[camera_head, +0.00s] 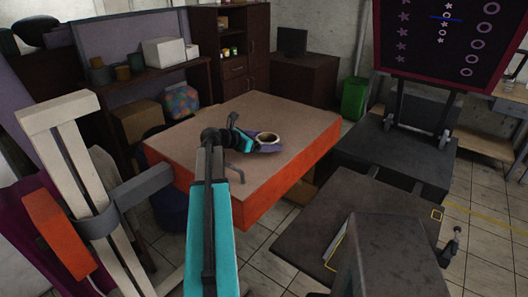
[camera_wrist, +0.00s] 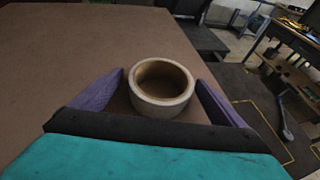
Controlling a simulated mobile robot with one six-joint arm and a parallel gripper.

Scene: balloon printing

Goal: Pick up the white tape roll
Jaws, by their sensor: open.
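The white tape roll (camera_wrist: 161,106) lies flat on the brown tabletop (camera_wrist: 60,60) in the wrist view. It sits between the two purple fingers of my gripper (camera_wrist: 162,90), with a small gap on each side. My gripper is open around it, low over the table. The arm partly hides the gripper there.
A shelf with boxes (camera_head: 165,50) stands behind on the left. A green bin (camera_head: 354,98) and a dark cart (camera_head: 405,150) stand to the right. A grey block (camera_head: 400,255) is in the right foreground.

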